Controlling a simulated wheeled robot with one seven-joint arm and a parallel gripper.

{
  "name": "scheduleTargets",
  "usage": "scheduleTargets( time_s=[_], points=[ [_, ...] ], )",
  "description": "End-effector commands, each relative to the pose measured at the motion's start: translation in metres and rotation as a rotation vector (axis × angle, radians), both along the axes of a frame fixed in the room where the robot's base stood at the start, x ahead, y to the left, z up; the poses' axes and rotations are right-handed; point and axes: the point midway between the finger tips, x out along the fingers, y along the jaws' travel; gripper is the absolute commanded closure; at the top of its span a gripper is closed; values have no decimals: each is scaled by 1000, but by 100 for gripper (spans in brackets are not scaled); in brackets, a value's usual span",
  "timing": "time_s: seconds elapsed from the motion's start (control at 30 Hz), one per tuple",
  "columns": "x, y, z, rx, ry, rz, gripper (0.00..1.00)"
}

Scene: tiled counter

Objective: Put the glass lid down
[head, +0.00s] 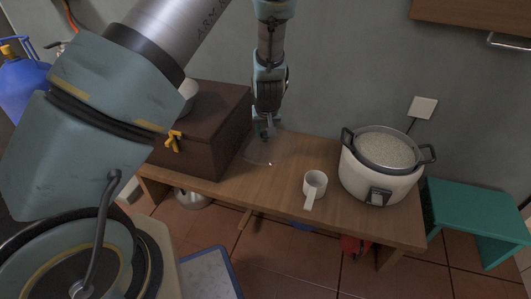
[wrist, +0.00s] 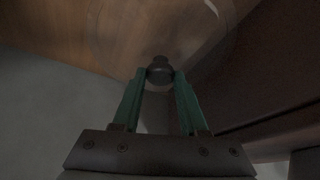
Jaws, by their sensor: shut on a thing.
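My gripper (wrist: 160,78) is shut on the dark round knob of the glass lid (wrist: 212,50) in the wrist view. The lid's clear disc spreads beyond the fingers, over the wooden surface. In the head view my gripper (head: 267,132) points down at the left part of the wooden table, beside the dark brown box. The transparent lid (head: 268,150) shows there as a faint disc below the fingers. I cannot tell whether its rim touches the table.
A rice cooker (head: 380,182), open and full of pale grains, stands at the table's right end. A white cup with a handle (head: 315,184) stands left of it. The brown box (head: 205,125) rises close on the left. The wooden table (head: 235,190) is bare in front of the lid.

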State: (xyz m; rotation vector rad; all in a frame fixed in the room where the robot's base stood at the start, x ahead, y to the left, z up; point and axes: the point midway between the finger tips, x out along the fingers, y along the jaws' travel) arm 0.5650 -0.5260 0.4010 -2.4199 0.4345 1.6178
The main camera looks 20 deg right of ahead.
Motion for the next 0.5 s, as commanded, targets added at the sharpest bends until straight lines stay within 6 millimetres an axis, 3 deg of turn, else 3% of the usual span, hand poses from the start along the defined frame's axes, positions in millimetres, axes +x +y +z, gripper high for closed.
scheduleTargets(
  time_s=[0.03, 0.33, 0.5],
  points=[
    [0, 1, -13, 2, 2, 0, 100],
    [0, 0, -35, 0, 0, 0, 100],
    [0, 1, -61, 1, 2, 1, 100]
  ],
)
